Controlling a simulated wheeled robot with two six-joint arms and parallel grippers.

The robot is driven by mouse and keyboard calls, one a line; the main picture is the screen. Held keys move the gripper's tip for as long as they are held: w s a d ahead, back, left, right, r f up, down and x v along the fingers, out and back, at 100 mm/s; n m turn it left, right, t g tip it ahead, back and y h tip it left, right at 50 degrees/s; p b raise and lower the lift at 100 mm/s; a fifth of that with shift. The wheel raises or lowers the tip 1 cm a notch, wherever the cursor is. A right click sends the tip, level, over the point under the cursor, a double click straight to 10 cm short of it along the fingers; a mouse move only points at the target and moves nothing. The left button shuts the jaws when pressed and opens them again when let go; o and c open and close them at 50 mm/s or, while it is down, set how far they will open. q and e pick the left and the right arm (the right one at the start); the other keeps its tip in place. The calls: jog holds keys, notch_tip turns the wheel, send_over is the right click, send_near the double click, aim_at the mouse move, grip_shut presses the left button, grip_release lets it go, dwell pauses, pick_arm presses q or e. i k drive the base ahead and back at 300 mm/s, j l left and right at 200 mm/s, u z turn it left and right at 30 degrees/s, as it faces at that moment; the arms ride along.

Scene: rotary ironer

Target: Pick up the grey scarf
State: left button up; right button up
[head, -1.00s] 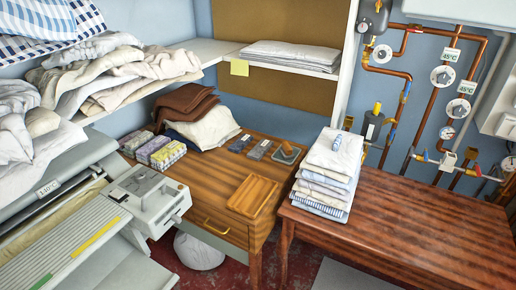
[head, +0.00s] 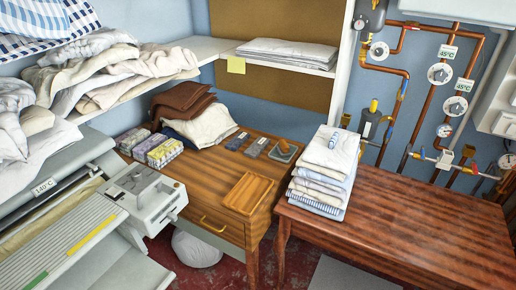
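I cannot make out a grey scarf for certain in the head view. Rumpled cream and off-white cloths (head: 110,72) lie on the upper left shelf, and more pale cloth (head: 30,125) is heaped at the left edge. Brown folded cloth (head: 185,101) and a cream cloth (head: 208,126) lie at the back of the wooden desk. A neat stack of folded linen (head: 323,175) stands on the left end of the right-hand table. Neither of my grippers is in view.
The ironer (head: 75,235) fills the lower left. The wooden desk (head: 200,190) holds small boxes (head: 163,152) and a wooden tray (head: 248,192). The right-hand table (head: 420,225) is otherwise clear. Copper pipes (head: 405,100) run on the back wall. A white bag (head: 197,249) sits on the floor.

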aim_at(256, 149)
jog(key=i+z, duration=0.35)
jog(key=i, duration=0.15)
jog(key=i+j+z, duration=0.35)
jog(key=i+l, duration=0.1)
